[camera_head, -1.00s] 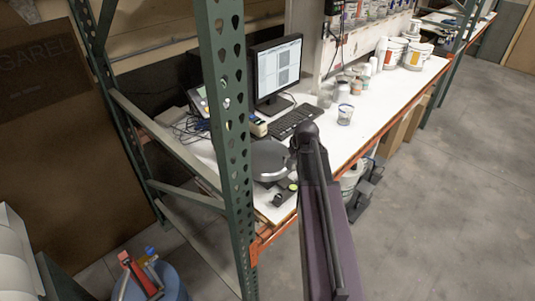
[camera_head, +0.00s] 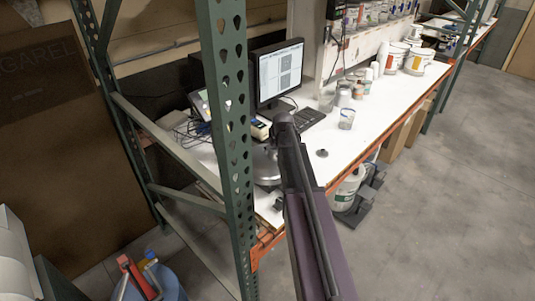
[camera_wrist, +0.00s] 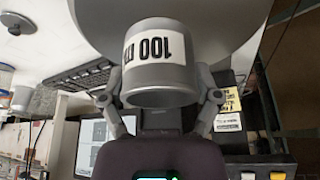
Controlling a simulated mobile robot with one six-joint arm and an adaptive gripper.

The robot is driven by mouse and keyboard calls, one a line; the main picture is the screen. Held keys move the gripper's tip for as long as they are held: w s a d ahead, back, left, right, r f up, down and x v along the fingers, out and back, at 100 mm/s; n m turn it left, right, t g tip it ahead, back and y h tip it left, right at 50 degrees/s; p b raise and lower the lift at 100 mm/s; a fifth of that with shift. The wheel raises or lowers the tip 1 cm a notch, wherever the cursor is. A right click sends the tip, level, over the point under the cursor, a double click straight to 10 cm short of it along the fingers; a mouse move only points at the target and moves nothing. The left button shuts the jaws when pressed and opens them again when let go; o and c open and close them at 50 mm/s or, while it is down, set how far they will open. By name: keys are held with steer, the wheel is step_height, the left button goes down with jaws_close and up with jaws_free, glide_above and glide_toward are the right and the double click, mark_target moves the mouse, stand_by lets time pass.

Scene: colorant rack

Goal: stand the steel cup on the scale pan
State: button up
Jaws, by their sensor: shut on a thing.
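The steel cup (camera_wrist: 128,77) is grey with a white label reading 100, which is upside down in the wrist view. My gripper (camera_wrist: 160,88) is shut on it, one finger on each side. The scale pan (camera_wrist: 230,22) is a broad grey disc behind the cup in the wrist view. In that inverted view the cup overlaps the pan; I cannot tell whether they touch.
A green rack upright (camera_head: 232,120) stands close left of the scale. Behind are a monitor (camera_head: 280,75) and keyboard (camera_head: 309,118).

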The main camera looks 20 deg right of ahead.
mark_target(266, 156)
steer(key=shift+w+a+f, duration=0.1)
steer(key=shift+w+a, duration=0.1)
steer(key=shift+w, duration=0.5)
steer(key=shift+w+a, duration=0.15)
steer(key=shift+w, duration=0.5)
steer(key=shift+w, duration=0.1)
steer(key=shift+w+a, duration=0.1)
steer(key=shift+w, duration=0.15)
steer(key=shift+b+x, duration=1.05)
steer(key=shift+s+a+f+b, duration=0.1)
steer(key=shift+f+b, duration=0.75)
steer(key=shift+f, duration=0.05)
steer(key=shift+f, duration=0.2)
steer(key=o, duration=1.1)
steer(key=shift+r, duration=0.1)
steer(key=shift+r, duration=0.1)
